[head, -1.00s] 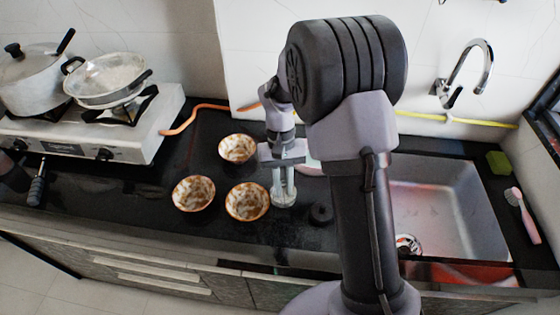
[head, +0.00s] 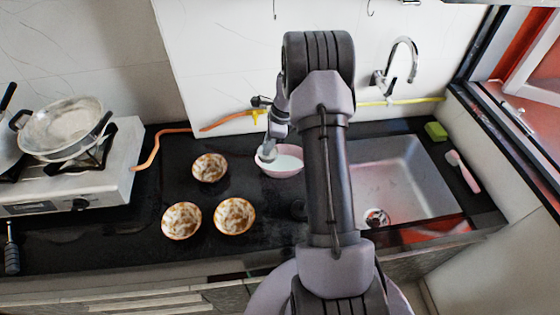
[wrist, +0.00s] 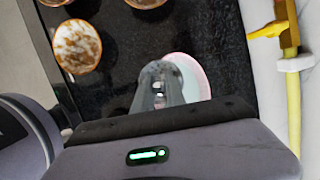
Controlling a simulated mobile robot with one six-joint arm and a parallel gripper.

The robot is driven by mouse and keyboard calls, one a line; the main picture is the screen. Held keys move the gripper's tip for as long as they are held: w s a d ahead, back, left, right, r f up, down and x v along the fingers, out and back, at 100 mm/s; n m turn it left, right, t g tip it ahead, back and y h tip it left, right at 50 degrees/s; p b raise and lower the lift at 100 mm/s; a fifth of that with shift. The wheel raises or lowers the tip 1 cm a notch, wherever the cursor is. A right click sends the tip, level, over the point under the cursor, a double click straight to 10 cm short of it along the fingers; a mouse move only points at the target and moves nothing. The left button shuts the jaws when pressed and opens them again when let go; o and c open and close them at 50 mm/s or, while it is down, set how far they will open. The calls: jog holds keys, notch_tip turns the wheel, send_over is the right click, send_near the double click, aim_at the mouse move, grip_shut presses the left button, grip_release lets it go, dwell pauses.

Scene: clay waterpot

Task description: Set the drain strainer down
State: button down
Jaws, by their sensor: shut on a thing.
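My gripper (head: 268,153) is over the left rim of a white and pink bowl (head: 285,162) at the back of the counter. In the wrist view, my gripper's fingers (wrist: 160,75) are close together. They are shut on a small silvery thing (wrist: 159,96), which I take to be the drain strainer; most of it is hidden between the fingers. The bowl also shows in the wrist view (wrist: 196,72), beside and partly behind the fingers. I cannot tell whether the held piece touches anything.
Several brown-patterned bowls stand on the dark counter, one nearest the front (head: 181,220). The stove (head: 120,170) with a pan is left.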

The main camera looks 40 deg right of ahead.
jog(key=d+m+t+h+p, duration=0.1)
jog(key=d+m, duration=0.3)
jog(key=d, duration=0.2)
jog(key=b, duration=0.2)
send_over(278, 164)
jog(key=s, duration=0.2)
jog(key=shift+m, duration=0.3)
jog(key=f, duration=0.9)
jog(key=shift+w+d+f, duration=0.25)
jog(key=shift+d, duration=0.1)
jog(key=shift+f+b, duration=0.2)
jog(key=shift+b, duration=0.1)
jog(key=c, duration=1.4)
grip_release()
jog(key=shift+o, duration=0.2)
jog(key=shift+r, duration=0.1)
